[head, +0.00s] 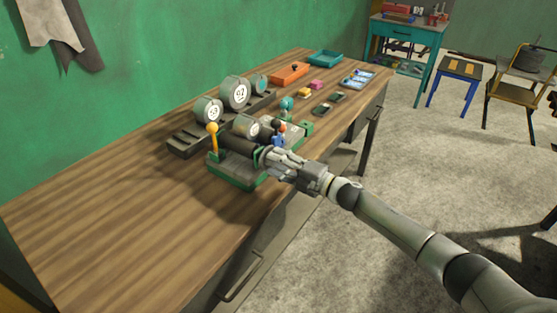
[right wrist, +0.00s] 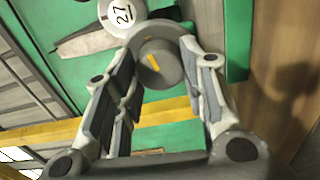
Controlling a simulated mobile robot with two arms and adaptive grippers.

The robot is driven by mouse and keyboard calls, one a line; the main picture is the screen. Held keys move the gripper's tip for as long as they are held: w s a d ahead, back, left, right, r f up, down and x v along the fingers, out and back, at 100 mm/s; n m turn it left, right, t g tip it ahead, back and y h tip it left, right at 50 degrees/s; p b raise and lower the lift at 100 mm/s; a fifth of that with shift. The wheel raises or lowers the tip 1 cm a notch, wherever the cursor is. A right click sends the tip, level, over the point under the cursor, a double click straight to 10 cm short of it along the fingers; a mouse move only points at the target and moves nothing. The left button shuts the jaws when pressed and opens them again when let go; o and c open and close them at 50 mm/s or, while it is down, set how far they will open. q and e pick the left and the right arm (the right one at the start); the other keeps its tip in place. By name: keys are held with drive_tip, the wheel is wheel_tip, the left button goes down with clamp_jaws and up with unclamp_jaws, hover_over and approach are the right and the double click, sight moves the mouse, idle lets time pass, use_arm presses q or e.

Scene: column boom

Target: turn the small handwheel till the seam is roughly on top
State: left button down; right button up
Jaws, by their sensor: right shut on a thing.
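My right gripper (head: 274,159) reaches in from the right to the front end of the green-based machine (head: 226,176) on the bench. In the right wrist view its two fingers (right wrist: 160,75) stand on either side of a grey round handwheel (right wrist: 158,68) and are shut on it. The wheel's face carries a short yellow mark; I cannot tell whether this is the seam. In the head view the gripper mostly hides the wheel. My left gripper is not in view.
A yellow-knobbed lever (head: 213,140) stands at the machine's left. Round numbered dials (head: 235,94) sit behind, and a small blue figure (head: 278,140) stands close beside the gripper. An orange tray (head: 290,73) lies further back. The bench (head: 110,205) is clear at left.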

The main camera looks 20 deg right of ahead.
drive_tip(key=shift+m, duration=0.7)
drive_tip(key=shift+p, duration=0.3)
drive_tip(key=o, duration=1)
drive_tip(key=v, duration=1.2)
drive_tip(key=shift+d, duration=0.1)
